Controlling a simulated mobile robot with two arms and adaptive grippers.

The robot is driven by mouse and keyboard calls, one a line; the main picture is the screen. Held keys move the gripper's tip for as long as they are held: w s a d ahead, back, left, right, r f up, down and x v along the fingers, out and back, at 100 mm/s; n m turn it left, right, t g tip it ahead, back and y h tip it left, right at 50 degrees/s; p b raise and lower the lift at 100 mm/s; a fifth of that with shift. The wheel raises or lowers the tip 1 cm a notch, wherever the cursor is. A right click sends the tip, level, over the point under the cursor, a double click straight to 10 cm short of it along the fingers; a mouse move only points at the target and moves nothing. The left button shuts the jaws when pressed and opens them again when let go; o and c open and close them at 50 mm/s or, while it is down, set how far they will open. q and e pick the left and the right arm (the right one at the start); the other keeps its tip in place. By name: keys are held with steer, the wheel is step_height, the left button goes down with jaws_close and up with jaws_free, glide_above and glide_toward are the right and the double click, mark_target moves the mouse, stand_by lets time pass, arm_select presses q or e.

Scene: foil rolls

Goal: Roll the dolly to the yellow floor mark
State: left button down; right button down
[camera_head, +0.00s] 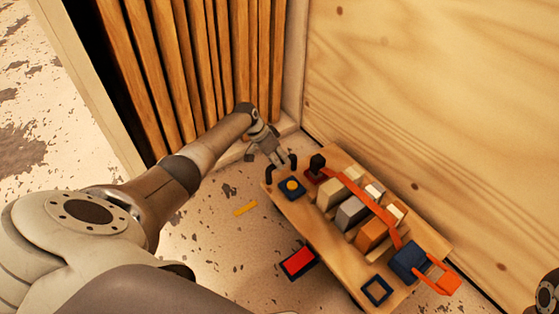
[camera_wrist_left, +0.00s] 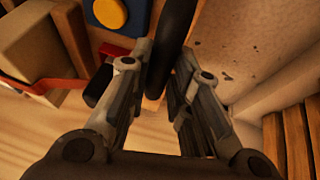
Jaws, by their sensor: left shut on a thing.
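The dolly (camera_head: 322,246) is a flat wooden board on the floor, loaded with blocks under an orange strap (camera_head: 372,200). A black handle stands at its far left end and shows as a dark bar in the left wrist view (camera_wrist_left: 176,30). My left gripper (camera_head: 282,165) reaches down to this end and is shut on the handle; it also shows in the left wrist view (camera_wrist_left: 160,70). The yellow floor mark (camera_head: 245,208) is a short strip on the floor, left of the dolly and apart from it. The dolly's wheels are hidden.
A plywood wall (camera_head: 430,100) runs close along the dolly's right side. Upright wooden slats (camera_head: 190,70) stand behind my left gripper. A red block with a dark edge (camera_head: 298,262) lies by the dolly's left side. Speckled floor is open around the yellow mark.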

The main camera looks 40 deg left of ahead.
arm_select(q)
steer(key=shift+a, duration=0.35)
steer(key=c, duration=1.3)
jaws_free()
steer(key=v, duration=1.2)
steer(key=shift+w+d, duration=0.1)
steer(key=shift+d, duration=0.05)
